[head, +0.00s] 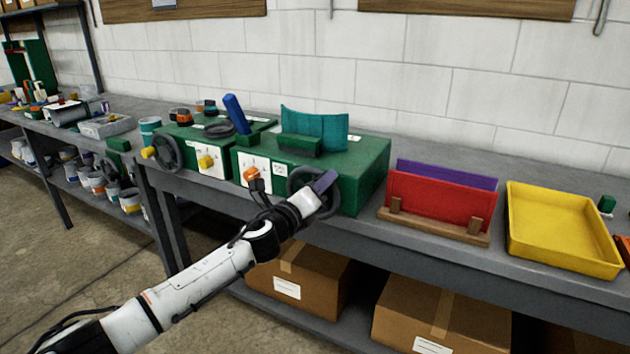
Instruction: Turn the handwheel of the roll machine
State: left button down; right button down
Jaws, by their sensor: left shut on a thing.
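A green roll machine (368,178) stands on the grey bench, with a curved teal sheet (318,128) upright on top. Its dark handwheel (298,176) is on the front face, partly hidden behind my left gripper. My left gripper (325,187) is at the right side of this wheel and shut on its rim; the exact contact is hard to see. An orange knob (251,174) sits on the white front panel left of the wheel. My right gripper is not in view.
A second green machine (215,140) with its own handwheel (166,153) stands just left. To the right are a red panel in a wooden holder (432,228) and a yellow tray (565,262). Cardboard boxes (440,312) fill the lower shelf. Floor at left is clear.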

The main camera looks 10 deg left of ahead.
aim_at(335, 204)
pick_arm(q)
jog(key=shift+s+d+f+m, duration=0.15)
jog(key=shift+d+f+m, duration=0.35)
jog(key=shift+m, duration=0.5)
jog(key=m, duration=0.1)
jog(key=d+f+m, duration=0.1)
jog(key=shift+s+f+m, duration=0.15)
jog(key=shift+m, duration=0.25)
jog(key=f+m, duration=0.2)
jog(key=m, duration=0.1)
jog(key=shift+s+d+b, duration=0.1)
jog(key=shift+d+b, duration=0.2)
jog(key=shift+b, duration=0.05)
jog(key=shift+f+m, duration=0.4)
jog(key=shift+m, duration=0.4)
jog(key=shift+f+m, duration=0.4)
jog(key=shift+m, duration=0.4)
jog(key=shift+f, duration=0.1)
jog(key=c, duration=1.7)
grip_release()
